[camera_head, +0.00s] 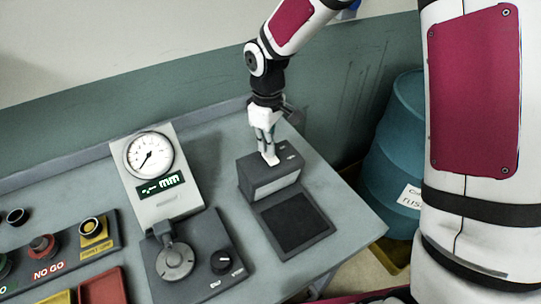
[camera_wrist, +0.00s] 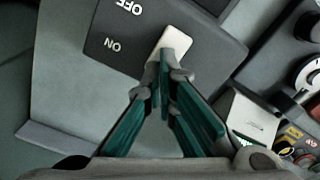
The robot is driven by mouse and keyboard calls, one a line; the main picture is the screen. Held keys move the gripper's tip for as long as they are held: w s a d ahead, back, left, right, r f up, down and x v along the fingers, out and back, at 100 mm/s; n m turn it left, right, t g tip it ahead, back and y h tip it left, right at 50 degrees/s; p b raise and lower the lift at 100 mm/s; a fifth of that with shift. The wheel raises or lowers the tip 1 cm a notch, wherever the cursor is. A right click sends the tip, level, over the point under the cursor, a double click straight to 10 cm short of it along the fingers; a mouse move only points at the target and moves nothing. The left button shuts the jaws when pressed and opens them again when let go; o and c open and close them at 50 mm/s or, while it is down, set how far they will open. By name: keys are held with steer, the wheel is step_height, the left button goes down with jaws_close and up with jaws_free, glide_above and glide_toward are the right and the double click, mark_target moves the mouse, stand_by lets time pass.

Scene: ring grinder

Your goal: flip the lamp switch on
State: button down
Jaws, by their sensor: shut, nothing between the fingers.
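The lamp switch is a pale rocker (camera_wrist: 173,42) on the dark top of a box (camera_head: 256,169). The box top carries the words OFF and ON in the wrist view. My gripper (camera_head: 271,160) points down at the box top, its fingers shut and empty. In the wrist view the closed fingertips (camera_wrist: 167,72) are at the rocker's ON-side end and overlap it. I cannot tell for sure whether they press on it. In the head view the gripper hides most of the switch.
A dark square pad (camera_head: 294,222) lies in front of the box. A dial gauge (camera_head: 149,157) with a round plate and knob (camera_head: 224,261) stands to the left. A blue barrel (camera_head: 398,135) stands right of the table (camera_head: 352,232).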

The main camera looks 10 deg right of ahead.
steer(key=shift+r+p, duration=0.9)
steer(key=shift+r, duration=2.25)
steer(key=s+d+r+m+t+h, duration=0.1)
steer(key=s+d+r+m, duration=0.1)
steer(key=s+d+r, duration=0.4)
steer(key=s+d+r+m+t, duration=0.2)
steer(key=s+r+m, duration=0.15)
steer(key=r, duration=0.45)
steer(key=s+d+r+m+t, duration=0.1)
steer(key=s+d+m, duration=0.1)
steer(key=s, duration=0.5)
steer(key=s+d+r+m+t+y+b, duration=0.1)
steer(key=s+d+r+m, duration=0.1)
steer(key=s, duration=0.6)
steer(key=shift+d+r+m+t, duration=0.3)
steer(key=shift+d+m, duration=0.25)
steer(key=shift+w, duration=0.1)
